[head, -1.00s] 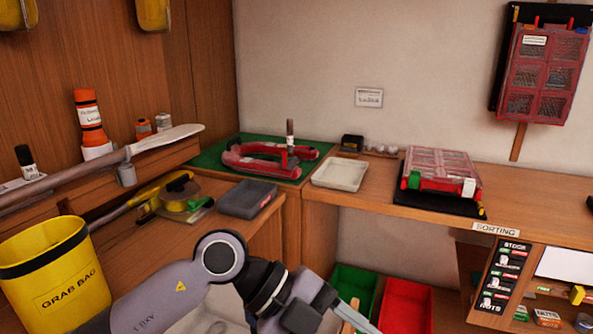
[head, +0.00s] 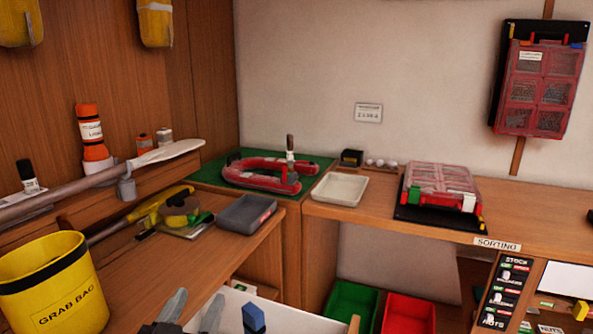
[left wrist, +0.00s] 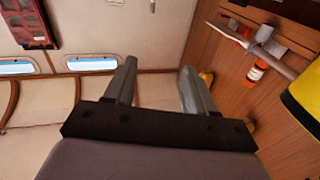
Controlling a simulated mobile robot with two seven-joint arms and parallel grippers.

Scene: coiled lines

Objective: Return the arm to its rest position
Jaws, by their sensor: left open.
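My left gripper (head: 191,312) shows at the bottom edge of the head view, low in front of the left bench, with only its fingers in sight. In the left wrist view its two fingers (left wrist: 159,92) stand well apart with nothing between them. It is open and empty, clear of the bench and the things on it. The rest of my left arm is out of the head view. My right gripper is not in either view.
A yellow grab bag (head: 52,290) stands at the lower left, near my left gripper. An open white drawer (head: 240,312) is beside the gripper. The bench holds a grey tray (head: 246,213). Green (head: 352,300) and red bins (head: 408,314) sit below the sorting counter (head: 380,203).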

